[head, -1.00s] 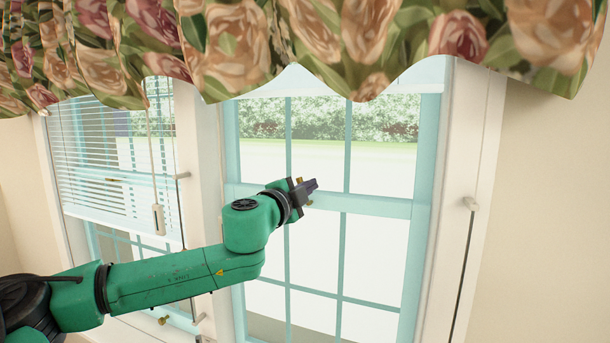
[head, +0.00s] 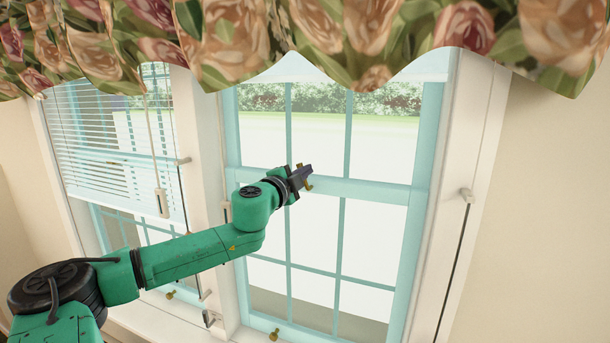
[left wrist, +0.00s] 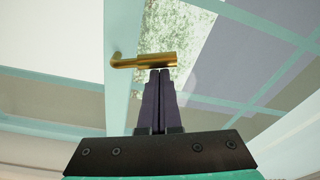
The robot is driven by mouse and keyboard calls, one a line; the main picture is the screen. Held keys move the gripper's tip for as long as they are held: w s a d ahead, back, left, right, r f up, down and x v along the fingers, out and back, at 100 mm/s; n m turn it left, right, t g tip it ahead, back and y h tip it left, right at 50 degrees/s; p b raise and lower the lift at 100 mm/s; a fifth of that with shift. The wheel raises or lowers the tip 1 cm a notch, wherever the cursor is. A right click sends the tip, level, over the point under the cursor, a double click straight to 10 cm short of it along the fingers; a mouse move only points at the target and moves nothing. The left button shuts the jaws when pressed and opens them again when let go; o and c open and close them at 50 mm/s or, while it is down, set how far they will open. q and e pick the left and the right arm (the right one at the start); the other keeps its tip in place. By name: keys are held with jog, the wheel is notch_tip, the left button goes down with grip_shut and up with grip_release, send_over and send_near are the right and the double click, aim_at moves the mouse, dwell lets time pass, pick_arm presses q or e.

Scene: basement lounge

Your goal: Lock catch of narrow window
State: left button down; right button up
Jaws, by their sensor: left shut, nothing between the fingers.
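The narrow window (head: 372,189) has a light blue frame and a grid of panes, and stands right of centre in the head view. Its brass catch (left wrist: 145,61) lies crosswise at the tips of my left gripper's fingers in the left wrist view, with a bent end at the left. In the head view, my left gripper (head: 308,172) is at the middle rail and partly hides the catch (head: 309,187). In the wrist view, the gripper's (left wrist: 160,75) dark fingers are shut together with nothing between them. I cannot tell whether the tips touch the catch. My right gripper is out of view.
A flowered valance (head: 300,40) hangs across the top. A second window with blinds (head: 105,135) is at the left. Brass knobs (head: 275,333) sit on the lower rails. A white post (head: 205,150) separates the windows. Bare wall (head: 550,200) is at the right.

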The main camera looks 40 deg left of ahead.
pick_arm(q)
jog(key=shift+w, duration=0.15)
jog(key=shift+a+n+b, duration=0.15)
jog(key=shift+n+b, duration=0.25)
jog(key=shift+b, duration=0.1)
